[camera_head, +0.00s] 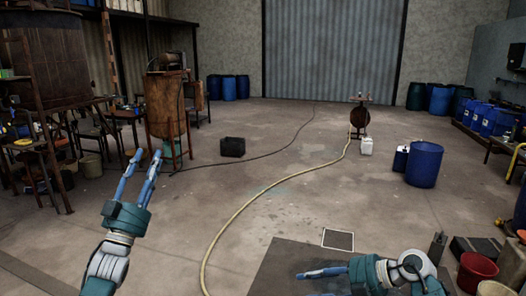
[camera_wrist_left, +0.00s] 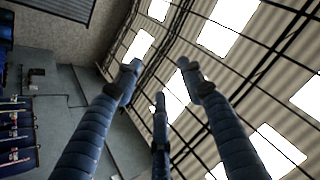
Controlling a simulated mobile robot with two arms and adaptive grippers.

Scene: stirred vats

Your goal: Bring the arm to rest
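My left gripper (camera_head: 147,156) is raised at the left of the head view, its blue fingers pointing up and apart. It is open, with nothing between the fingers. In the left wrist view its fingers (camera_wrist_left: 160,75) stand apart with only ceiling, windows and wall behind them. My right gripper (camera_head: 302,274) is low at the bottom of the head view and points left, above a dark flat surface. Its fingers overlap from this side, so I cannot tell whether it is open or shut. I see nothing held in it.
A yellow hose (camera_head: 240,211) runs over the concrete floor. A black crate (camera_head: 232,147), a blue drum (camera_head: 424,165) and a white canister (camera_head: 366,146) stand on it. A rusty vat (camera_head: 167,105) is beyond my left gripper. A red bucket (camera_head: 477,272) is at lower right. The middle floor is mostly clear.

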